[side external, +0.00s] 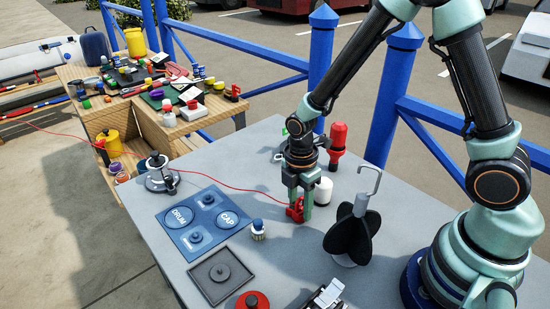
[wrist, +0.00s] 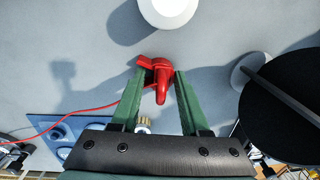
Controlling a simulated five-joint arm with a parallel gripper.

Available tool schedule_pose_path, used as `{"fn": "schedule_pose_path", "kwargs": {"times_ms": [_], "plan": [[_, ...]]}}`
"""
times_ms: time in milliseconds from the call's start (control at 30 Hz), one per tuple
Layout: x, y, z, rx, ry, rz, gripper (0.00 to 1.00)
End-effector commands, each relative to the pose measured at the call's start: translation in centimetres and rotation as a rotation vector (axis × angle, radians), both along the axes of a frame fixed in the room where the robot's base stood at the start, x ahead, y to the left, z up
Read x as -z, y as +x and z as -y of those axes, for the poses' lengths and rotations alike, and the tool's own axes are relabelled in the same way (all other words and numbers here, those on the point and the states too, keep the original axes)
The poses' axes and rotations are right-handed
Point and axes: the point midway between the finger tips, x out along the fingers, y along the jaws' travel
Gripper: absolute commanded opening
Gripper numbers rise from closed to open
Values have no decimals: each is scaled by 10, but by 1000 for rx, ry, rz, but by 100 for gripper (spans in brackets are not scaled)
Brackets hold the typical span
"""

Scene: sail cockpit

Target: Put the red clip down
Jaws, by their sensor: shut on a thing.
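My gripper (side external: 303,202) has its two green fingers pointing down at the grey table (side external: 262,160). It is shut on the red clip (side external: 294,211), which sits between the fingertips at or close to the table surface; I cannot tell whether it touches. In the wrist view the red clip (wrist: 158,76) shows between the fingertips of my gripper (wrist: 158,85). A thin red cable (side external: 228,187) runs from the clip to the left, past the metal fitting and off the table's edge.
A white cylinder (side external: 324,191) stands just behind my gripper, and a black-vaned anchor-like object (side external: 352,235) to its right. A red bottle (side external: 338,140) is at the back.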

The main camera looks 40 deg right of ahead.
Motion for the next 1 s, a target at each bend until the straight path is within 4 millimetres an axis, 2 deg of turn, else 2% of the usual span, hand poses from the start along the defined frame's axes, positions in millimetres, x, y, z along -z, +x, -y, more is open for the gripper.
{"fn": "schedule_pose_path", "kwargs": {"times_ms": [200, 233, 300, 733, 867, 1000], "plan": [[2, 0, 0, 0, 0, -1, 0], [2, 0, 0, 0, 0, -1, 49], [2, 0, 0, 0, 0, 0, 75], [-4, 1, 0, 0, 1, 3, 75], [-19, 3, 0, 0, 1, 5, 75], [-45, 4, -1, 0, 2, 7, 75]]}}
